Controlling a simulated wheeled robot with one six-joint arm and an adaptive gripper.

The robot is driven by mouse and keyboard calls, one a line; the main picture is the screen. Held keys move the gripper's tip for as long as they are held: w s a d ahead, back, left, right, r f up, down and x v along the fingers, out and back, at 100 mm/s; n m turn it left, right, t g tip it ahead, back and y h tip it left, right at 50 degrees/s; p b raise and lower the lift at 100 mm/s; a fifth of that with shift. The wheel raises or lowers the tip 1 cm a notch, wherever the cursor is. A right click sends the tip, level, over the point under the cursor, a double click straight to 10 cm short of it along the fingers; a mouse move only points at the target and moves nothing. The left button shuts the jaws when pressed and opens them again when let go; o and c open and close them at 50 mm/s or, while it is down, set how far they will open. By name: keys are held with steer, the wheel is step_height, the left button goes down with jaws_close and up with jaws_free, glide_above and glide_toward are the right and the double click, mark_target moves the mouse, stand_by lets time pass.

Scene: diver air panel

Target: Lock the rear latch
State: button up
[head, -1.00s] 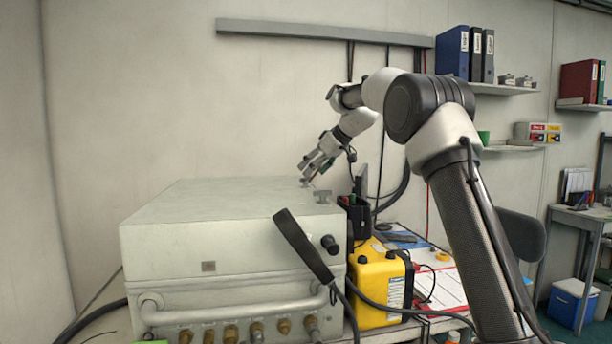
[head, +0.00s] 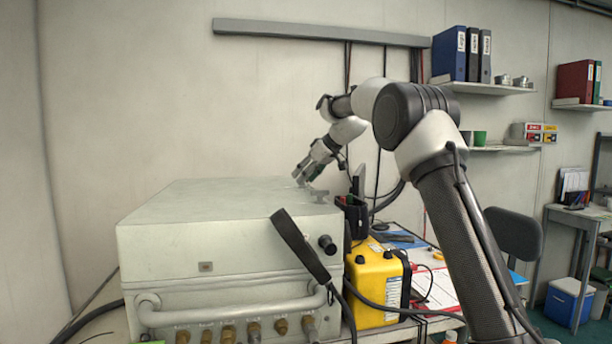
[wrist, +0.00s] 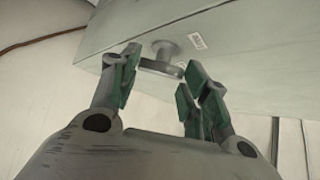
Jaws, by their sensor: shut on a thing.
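The pale grey-green air panel case (head: 180,252) stands at the left in the head view. The rear latch is a small grey knob with a flat bar on the case's top near the back right. In the wrist view the rear latch (wrist: 162,66) sits between the green-padded fingers of my gripper (wrist: 163,72). My gripper (head: 303,177) is shut on it. In the head view my fingertips hide most of this latch.
A black-handled lever (head: 298,243) leans at the case's front right corner. A yellow box (head: 375,287) and a dark upright device (head: 354,212) stand close to the right. Hoses and cables hang behind. The case's top left is clear.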

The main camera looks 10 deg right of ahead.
steer(key=shift+a, duration=0.1)
steer(key=m+h, duration=0.1)
steer(key=m+t, duration=0.1)
steer(key=m+h, duration=0.1)
steer(key=shift+s+a+m+h, duration=0.15)
steer(key=shift+a+m+h, duration=0.15)
steer(key=shift+m, duration=0.1)
steer(key=shift+a+m+t+h, duration=0.1)
steer(key=shift+m+t+h, duration=0.4)
steer(key=shift+m+h, duration=1.15)
steer(key=shift+m, duration=0.45)
steer(key=o, duration=1)
